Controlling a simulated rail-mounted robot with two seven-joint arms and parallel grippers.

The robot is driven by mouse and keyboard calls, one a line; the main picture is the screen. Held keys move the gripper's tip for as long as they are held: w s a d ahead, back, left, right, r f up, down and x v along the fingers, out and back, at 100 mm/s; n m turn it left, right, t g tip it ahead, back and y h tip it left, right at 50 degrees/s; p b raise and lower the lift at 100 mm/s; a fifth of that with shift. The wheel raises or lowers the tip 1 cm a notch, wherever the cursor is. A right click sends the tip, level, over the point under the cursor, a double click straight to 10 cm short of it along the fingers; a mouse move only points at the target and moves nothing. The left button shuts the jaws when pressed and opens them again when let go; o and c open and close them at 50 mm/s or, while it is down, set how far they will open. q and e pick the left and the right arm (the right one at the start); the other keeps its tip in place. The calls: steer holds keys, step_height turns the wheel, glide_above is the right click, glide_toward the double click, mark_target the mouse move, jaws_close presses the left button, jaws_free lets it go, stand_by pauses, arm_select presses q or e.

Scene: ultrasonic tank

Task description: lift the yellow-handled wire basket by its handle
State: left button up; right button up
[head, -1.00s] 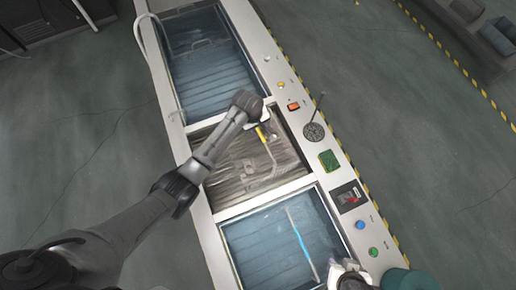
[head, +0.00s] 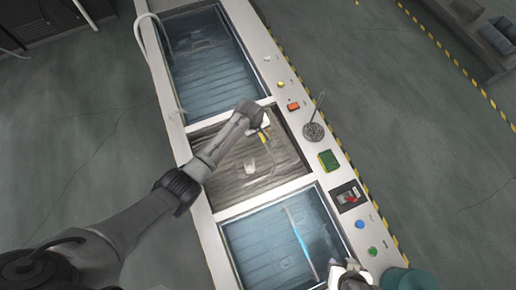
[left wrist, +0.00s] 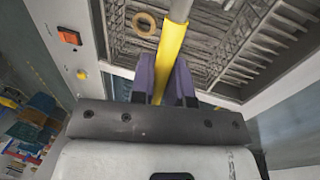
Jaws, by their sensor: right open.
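The wire basket (left wrist: 262,38) sits in the middle tank. Its thick yellow handle (left wrist: 172,45) stands above the mesh; the yellow also shows in the head view (head: 267,138). My left gripper (left wrist: 164,80) has a purple finger on each side of the yellow handle, with no clear gap between fingers and handle. In the head view my left gripper (head: 262,121) is over the upper right of the middle tank, and my wrist partly hides the handle. My right gripper (head: 350,274) is at the bottom edge, partly cut off, beside the lower tank.
Liquid-filled tanks lie above (head: 205,65) and below (head: 275,245) the middle one, with pale rims between. The control panel at right has an orange switch (head: 293,106), a round drain (head: 313,131), a green display (head: 328,160) and a red switch (head: 347,196). A tan ring (left wrist: 144,24) lies near the basket.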

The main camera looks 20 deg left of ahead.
arm_select(q)
jaws_close()
steer(key=shift+r, duration=0.1)
steer(key=shift+r, duration=0.1)
